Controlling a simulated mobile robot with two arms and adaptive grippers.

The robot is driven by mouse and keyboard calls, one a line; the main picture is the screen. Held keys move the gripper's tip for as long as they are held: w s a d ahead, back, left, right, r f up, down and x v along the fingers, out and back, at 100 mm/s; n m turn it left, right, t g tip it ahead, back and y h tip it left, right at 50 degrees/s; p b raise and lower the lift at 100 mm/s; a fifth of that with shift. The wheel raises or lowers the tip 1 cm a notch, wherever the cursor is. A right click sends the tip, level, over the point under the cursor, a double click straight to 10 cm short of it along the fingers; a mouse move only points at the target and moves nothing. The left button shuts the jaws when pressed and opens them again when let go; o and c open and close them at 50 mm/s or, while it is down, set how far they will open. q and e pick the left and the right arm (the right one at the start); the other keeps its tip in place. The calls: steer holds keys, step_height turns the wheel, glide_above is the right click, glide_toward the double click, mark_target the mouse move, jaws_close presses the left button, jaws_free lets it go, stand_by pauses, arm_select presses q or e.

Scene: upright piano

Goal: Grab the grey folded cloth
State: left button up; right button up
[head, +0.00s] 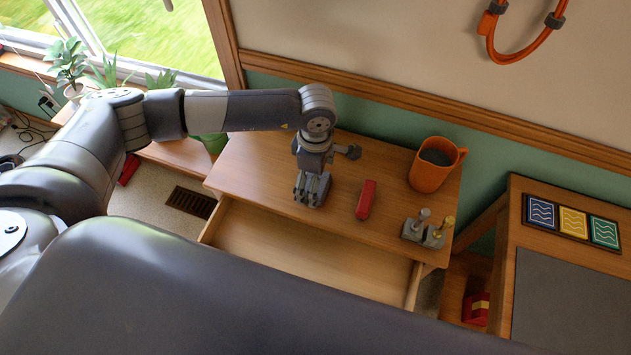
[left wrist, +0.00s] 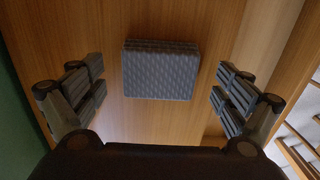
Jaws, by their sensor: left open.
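The grey folded cloth (left wrist: 161,70) is a small dark textured block lying flat on the wooden desk top in the left wrist view. My left gripper (head: 311,190) points down over the left part of the desk in the head view. It is open, with a finger on each side of the cloth in the left wrist view and a gap between each finger and the cloth. I cannot tell how high the fingertips are above the desk. The gripper and wrist hide the cloth in the head view. My right gripper is not in view.
On the desk (head: 250,165), a red block (head: 366,199) lies right of the gripper. An orange mug (head: 432,170) and small grey holders with knobs (head: 424,231) stand farther right. An open drawer (head: 300,258) juts out in front. A second table (head: 512,240) stands at the right.

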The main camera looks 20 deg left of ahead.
arm_select(q)
steer(key=shift+f, duration=0.1)
steer(key=c, duration=1)
